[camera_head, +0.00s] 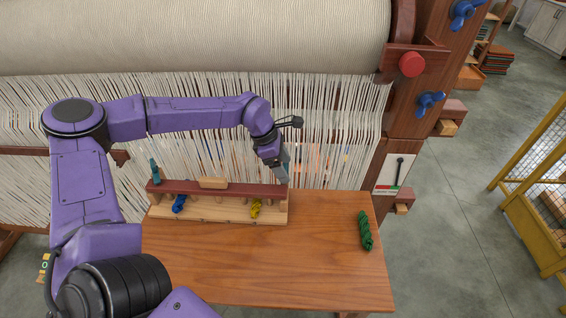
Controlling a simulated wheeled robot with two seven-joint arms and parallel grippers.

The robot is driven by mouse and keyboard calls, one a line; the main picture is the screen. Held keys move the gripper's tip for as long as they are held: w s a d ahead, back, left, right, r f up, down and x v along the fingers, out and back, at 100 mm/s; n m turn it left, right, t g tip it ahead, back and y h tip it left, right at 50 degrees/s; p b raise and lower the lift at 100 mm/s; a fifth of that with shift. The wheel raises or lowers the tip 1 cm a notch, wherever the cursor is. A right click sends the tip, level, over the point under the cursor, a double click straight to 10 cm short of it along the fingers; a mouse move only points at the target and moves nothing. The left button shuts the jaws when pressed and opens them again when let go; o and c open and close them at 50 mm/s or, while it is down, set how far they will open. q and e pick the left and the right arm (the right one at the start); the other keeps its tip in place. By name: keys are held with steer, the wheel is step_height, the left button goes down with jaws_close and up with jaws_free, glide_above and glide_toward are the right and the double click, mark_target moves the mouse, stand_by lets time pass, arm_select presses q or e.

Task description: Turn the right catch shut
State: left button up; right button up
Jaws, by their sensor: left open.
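A wooden rack (220,214) with a dark red lid bar (200,188) stands at the back of the table. A teal catch (155,171) stands upright at the bar's left end. My left gripper (284,175) is open and points down at the bar's right end. The right catch cannot be made out clearly there; the gripper covers that spot, and I cannot tell whether they touch. A blue skein (179,204) and a yellow skein (256,208) sit in the rack under the bar. My right gripper is not in view.
A green skein (365,231) lies on the right of the wooden table (260,265). The table's middle and front are clear. The loom's white warp threads (340,130) hang close behind the rack. A loom post (405,110) with blue knobs stands at the right.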

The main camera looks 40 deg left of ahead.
arm_select(q)
steer(key=c, duration=1.1)
steer(key=shift+o, duration=0.2)
